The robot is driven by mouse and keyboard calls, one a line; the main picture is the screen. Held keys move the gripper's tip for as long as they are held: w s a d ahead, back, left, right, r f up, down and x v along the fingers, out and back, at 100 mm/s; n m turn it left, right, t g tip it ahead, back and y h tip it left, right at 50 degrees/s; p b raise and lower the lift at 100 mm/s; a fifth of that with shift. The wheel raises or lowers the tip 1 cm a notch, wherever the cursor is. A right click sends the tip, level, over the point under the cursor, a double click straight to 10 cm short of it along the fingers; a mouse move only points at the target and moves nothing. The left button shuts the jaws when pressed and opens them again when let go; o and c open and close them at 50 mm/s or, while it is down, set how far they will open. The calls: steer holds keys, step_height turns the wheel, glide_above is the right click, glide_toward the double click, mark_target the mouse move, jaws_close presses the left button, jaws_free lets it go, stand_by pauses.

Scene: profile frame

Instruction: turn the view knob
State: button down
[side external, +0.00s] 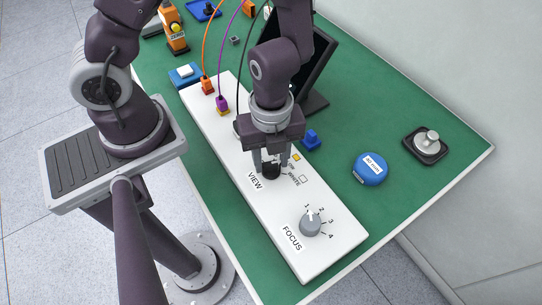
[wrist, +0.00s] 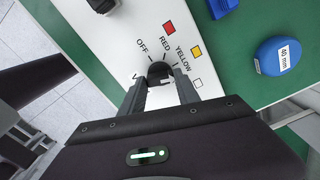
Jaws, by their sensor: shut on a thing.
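The black view knob (side external: 270,171) stands on the white panel (side external: 335,243), beside the printed word VIEW. My gripper (side external: 270,168) points down at the panel with its fingers around the knob. In the wrist view the knob (wrist: 158,70) sits between the two fingertips of my gripper (wrist: 160,82), which is shut on it. Labels OFF, RED and YELLOW fan out around the knob, with red, yellow and white squares beyond. A further label near the white square is partly hidden. The exact pointer direction of the knob is hard to make out.
A grey focus knob (side external: 311,223) marked 1 to 4 is at the panel's near end. Orange (side external: 207,86) and purple (side external: 222,104) cable plugs stand at its far end. A blue disc (side external: 369,169), a black tray with metal weight (side external: 427,145) and a dark screen (side external: 318,70) are on the green table.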

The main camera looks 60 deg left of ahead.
mark_target(271, 163)
steer(key=m, duration=0.4)
steer(key=shift+m, duration=0.7)
steer(key=c, duration=0.9)
jaws_free()
step_height(271, 163, up, 7)
steer(key=shift+r, duration=0.1)
